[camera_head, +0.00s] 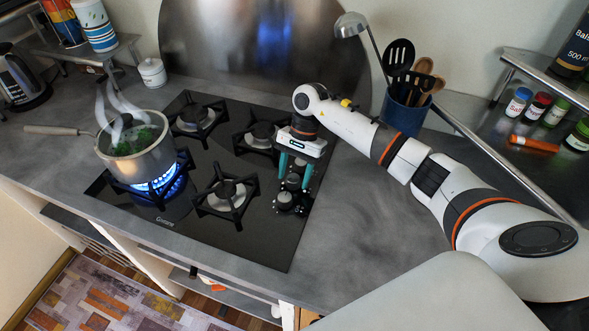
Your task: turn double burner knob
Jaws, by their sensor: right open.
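The black gas hob (255,228) is set in the grey counter, with its dark control knobs (287,200) in a column along its right side. My right gripper (292,184) points down over this column. Its two teal fingers are apart, one on each side of the knob column. I cannot tell whether they touch a knob. The gripper body hides the far knobs. A steaming pot (140,152) with green contents stands on the front left burner, where a blue flame (160,184) burns. The other burners show no flame. My left gripper is not in view.
A blue utensil holder (404,114) stands behind my right arm. Spice jars (518,101) are on a rack at the right. A kettle (20,80) and a white lidded jar (152,72) are at the back left.

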